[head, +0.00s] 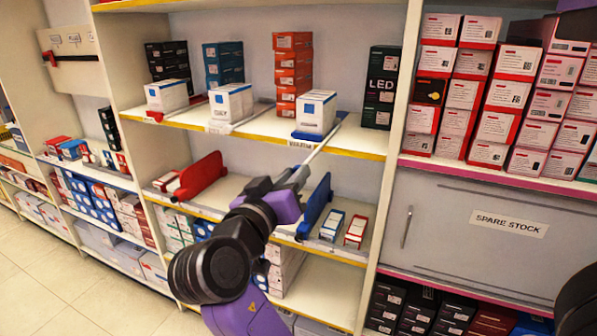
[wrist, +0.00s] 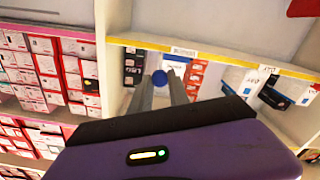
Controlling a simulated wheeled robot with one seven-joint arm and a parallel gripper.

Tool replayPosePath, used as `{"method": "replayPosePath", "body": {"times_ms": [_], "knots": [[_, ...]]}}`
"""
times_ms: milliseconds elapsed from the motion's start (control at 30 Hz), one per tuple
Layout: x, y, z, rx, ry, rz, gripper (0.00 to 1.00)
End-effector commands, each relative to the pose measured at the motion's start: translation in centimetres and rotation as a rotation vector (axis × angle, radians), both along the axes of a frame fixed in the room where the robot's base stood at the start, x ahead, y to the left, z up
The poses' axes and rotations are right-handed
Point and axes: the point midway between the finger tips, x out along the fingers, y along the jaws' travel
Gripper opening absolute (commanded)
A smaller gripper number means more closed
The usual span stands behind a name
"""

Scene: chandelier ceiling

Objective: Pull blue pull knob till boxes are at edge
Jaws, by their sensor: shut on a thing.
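The upper shelf (head: 262,133) holds three rows of white and blue boxes. The right row of boxes (head: 316,110) stands by the shelf's yellow front edge, on a narrow tray above a label that seems to read WARM. My gripper (head: 318,149) reaches up to the shelf front just below these boxes. In the wrist view, the blue pull knob (wrist: 160,76) sits between the tips of my two grey fingers, and my gripper (wrist: 162,84) is shut on it. The knob is hidden in the head view. The gap between boxes and edge is hard to judge.
Middle boxes (head: 231,103) and left boxes (head: 167,95) stand on the same shelf. A black LED box (head: 382,88) is at right, an orange stack (head: 292,75) behind. Red divider (head: 200,176) and blue divider (head: 315,206) stand on the shelf below, near my arm.

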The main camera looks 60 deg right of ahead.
Motion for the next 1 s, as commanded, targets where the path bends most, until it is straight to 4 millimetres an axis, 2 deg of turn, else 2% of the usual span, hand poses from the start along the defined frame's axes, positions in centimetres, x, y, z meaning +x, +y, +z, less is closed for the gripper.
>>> {"method": "replayPosePath", "body": {"times_ms": [133,167,267,667,1000], "knots": [[0.1,0.0,0.0,-0.001,0.000,0.003,0.00],[0.1,0.0,0.0,-0.001,0.000,0.003,0.24],[0.1,0.0,0.0,-0.001,0.000,0.003,0.43],[0.0,0.5,0.0,-0.001,0.000,0.001,0.44],[-0.3,5.7,-0.1,-0.001,-0.001,0.006,0.44]]}}
